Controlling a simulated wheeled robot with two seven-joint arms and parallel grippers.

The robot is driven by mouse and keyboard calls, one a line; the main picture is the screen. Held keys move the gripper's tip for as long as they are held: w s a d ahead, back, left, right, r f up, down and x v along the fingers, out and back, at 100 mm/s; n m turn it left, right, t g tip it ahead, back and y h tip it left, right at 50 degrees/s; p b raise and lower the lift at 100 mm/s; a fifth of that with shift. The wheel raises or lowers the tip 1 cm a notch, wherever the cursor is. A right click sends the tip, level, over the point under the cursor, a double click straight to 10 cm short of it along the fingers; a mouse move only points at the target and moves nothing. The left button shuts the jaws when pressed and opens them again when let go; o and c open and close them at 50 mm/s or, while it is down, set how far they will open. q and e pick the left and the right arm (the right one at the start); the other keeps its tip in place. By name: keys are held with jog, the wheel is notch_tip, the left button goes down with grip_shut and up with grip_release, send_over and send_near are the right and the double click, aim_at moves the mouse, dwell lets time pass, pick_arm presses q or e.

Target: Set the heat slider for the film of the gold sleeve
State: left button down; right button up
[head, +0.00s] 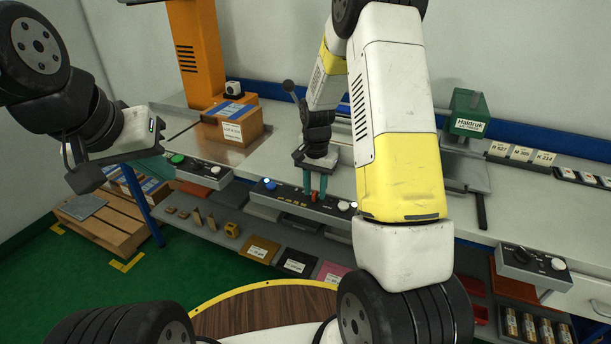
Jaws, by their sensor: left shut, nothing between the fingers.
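A long dark control bar (278,196) runs along the bench's front edge, with a blue button, a white knob and small orange parts (313,201). My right gripper (315,187) points down at the middle of this bar, its teal fingers on either side of an orange part. I cannot tell whether they grip it. The gold sleeve (262,249) lies on the low shelf, left of a black sleeve (297,263) and a pink sleeve (331,275); their label text is too small to read. My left gripper (152,167) is shut and empty, left of the bench.
A box with a blue strip (233,121) stands on the bench beside an orange column (196,50). A green machine (468,113) stands at the back right. Button boxes (200,171) and (533,264) flank the bar. A pallet (105,222) sits on the green floor at left.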

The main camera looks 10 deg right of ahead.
jog(key=shift+f, duration=0.1)
grip_shut()
dwell(1.4)
